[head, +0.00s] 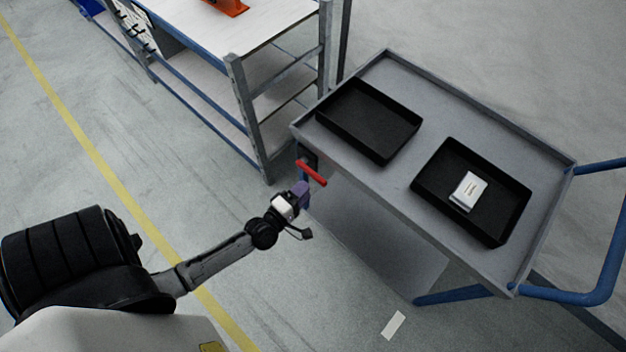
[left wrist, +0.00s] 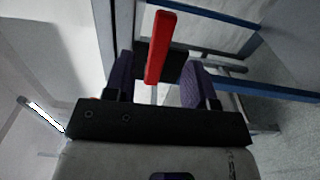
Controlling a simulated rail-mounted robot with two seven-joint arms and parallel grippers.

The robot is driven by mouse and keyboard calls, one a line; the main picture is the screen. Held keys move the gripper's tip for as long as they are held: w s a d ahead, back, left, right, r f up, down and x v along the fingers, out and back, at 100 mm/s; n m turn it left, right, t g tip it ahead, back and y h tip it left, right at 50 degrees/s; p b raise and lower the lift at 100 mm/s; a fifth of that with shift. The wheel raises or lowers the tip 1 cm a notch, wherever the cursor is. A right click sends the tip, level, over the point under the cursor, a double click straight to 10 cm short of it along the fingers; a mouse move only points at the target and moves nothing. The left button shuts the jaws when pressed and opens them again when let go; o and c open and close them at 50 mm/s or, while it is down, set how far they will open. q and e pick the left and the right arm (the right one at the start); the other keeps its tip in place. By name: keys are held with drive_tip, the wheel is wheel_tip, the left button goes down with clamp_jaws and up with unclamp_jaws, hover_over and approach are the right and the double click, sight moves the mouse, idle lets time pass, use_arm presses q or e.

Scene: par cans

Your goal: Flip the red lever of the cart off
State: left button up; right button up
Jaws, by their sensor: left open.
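The red lever (head: 311,173) sticks out from the near left corner of the grey cart (head: 350,190), just below its top edge. My left gripper (head: 301,190) is right beside the lever, at its near side. In the left wrist view the red lever (left wrist: 159,48) stands between the two purple fingers of my left gripper (left wrist: 160,88). The fingers are open with a gap on each side of the lever. Whether either finger touches it cannot be told. My right gripper is not in view.
Two black trays sit on the cart: an empty one (head: 348,122) and one (head: 437,202) holding a small white box (head: 468,191). A blue handle (head: 590,298) is at the cart's right. A workbench (head: 240,80) stands behind, left of the cart. The floor at left is clear.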

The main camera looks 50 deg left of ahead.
use_arm(q)
drive_tip(key=s+d, duration=0.1)
drive_tip(key=s, duration=0.6)
drive_tip(key=shift+s, duration=0.3)
idle(0.4)
